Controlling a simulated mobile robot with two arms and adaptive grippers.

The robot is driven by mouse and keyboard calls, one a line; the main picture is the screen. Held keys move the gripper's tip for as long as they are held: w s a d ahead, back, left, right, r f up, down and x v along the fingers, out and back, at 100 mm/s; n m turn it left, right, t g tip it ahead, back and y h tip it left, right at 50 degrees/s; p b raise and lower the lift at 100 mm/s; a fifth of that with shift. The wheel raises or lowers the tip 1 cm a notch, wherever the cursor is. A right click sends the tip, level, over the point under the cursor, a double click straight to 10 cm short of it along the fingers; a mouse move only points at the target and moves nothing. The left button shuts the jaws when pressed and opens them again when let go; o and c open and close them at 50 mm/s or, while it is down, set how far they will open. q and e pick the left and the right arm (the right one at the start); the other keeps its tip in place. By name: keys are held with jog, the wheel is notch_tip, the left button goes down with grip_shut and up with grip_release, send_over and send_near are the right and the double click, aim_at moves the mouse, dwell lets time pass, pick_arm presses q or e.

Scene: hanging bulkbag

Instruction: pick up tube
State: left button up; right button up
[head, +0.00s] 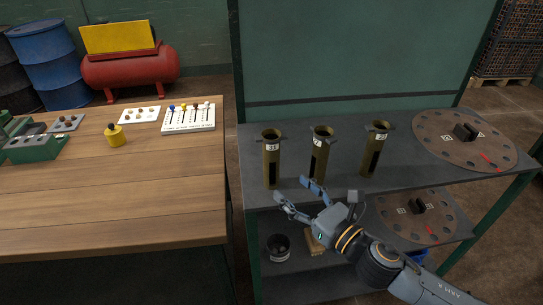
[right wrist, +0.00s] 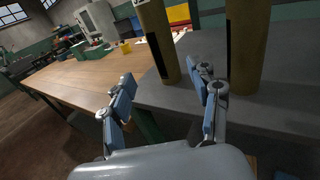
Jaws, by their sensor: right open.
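Three olive-brown tubes stand upright in a row on the dark grey bench (head: 340,190). The left tube (head: 271,162) and the middle tube (head: 319,155) carry white number labels, as does the right tube (head: 374,150). Each has a dark slot down its side. My right gripper (head: 296,196) is open and empty at the bench's front edge, just in front of the left and middle tubes and apart from them. In the right wrist view its two blue-padded fingers (right wrist: 165,100) are spread, with one tube (right wrist: 160,45) beyond them and another tube (right wrist: 246,50) to the right. My left gripper is not seen.
A round brown disc with holes (head: 440,140) lies at the bench's right end; a similar disc (head: 395,215) sits on the shelf below. A dark can (head: 278,246) stands on the lower shelf. The wooden table (head: 110,190) at left has a clear front.

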aim_at(277, 175)
jog(key=x, duration=0.7)
jog(key=p+x, duration=0.1)
jog(key=x, duration=0.1)
jog(key=shift+w+f, duration=0.3)
jog(key=shift+w, duration=0.05)
grip_shut()
